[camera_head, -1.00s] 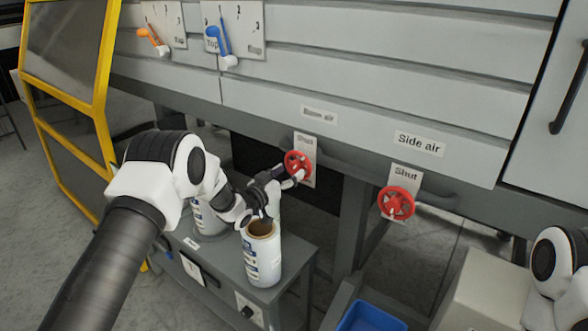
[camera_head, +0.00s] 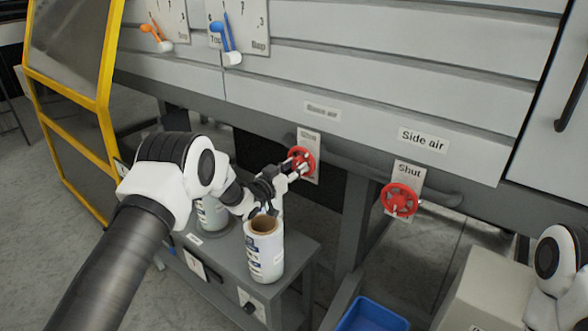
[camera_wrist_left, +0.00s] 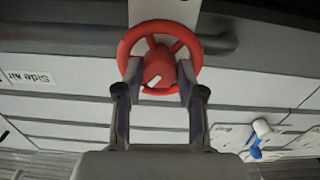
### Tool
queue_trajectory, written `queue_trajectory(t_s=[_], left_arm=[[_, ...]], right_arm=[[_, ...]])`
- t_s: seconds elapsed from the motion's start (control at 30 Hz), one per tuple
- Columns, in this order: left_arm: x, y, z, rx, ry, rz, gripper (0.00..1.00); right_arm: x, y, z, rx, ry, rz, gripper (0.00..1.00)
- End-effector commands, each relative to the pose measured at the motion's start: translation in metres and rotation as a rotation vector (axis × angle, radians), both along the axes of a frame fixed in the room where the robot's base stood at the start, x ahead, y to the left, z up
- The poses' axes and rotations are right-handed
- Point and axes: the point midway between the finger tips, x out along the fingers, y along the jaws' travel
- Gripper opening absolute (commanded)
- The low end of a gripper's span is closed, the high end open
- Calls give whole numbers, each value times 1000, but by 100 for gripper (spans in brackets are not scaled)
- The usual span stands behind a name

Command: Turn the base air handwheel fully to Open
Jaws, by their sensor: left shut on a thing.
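The base air handwheel (camera_head: 302,160) is red and round, mounted on a plate below the faint "Base air" label (camera_head: 322,111). The plate's lettering is too blurred to read. My left gripper (camera_head: 293,173) reaches the wheel from the lower left. In the left wrist view, the handwheel (camera_wrist_left: 130,45) fills the upper middle, and my left gripper's fingers (camera_wrist_left: 158,82) are closed on its hub area, with the rim around them. A small white mark shows on the hub. In the head view, part of my right arm shows at the right edge; its gripper is out of frame.
A second red handwheel (camera_head: 399,200) sits under "Side air" (camera_head: 424,139) with a "Shut" plate. White rolls (camera_head: 264,252) stand on a grey cabinet (camera_head: 291,258) beneath my left arm. A blue bin (camera_head: 372,316) is at the bottom. Orange (camera_head: 155,37) and blue levers (camera_head: 229,42) are upper left.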

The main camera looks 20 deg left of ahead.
Motion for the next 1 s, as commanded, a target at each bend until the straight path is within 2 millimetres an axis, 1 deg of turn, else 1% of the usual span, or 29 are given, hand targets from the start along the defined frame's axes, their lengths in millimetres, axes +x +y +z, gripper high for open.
queue_trajectory(t_s=[0.17, 0.37, 1.0], left_arm=[[0, 0, -3, 78, -29, 0, 4], [0, 1, -4, 220, -82, 0, 4], [0, 1, -5, 790, -288, 0, 4]], right_arm=[[0, 0, -14, 0, 0, 0, 60], [0, 0, -33, 0, 0, 0, 60], [0, 0, -102, 0, 0, 0, 60]])
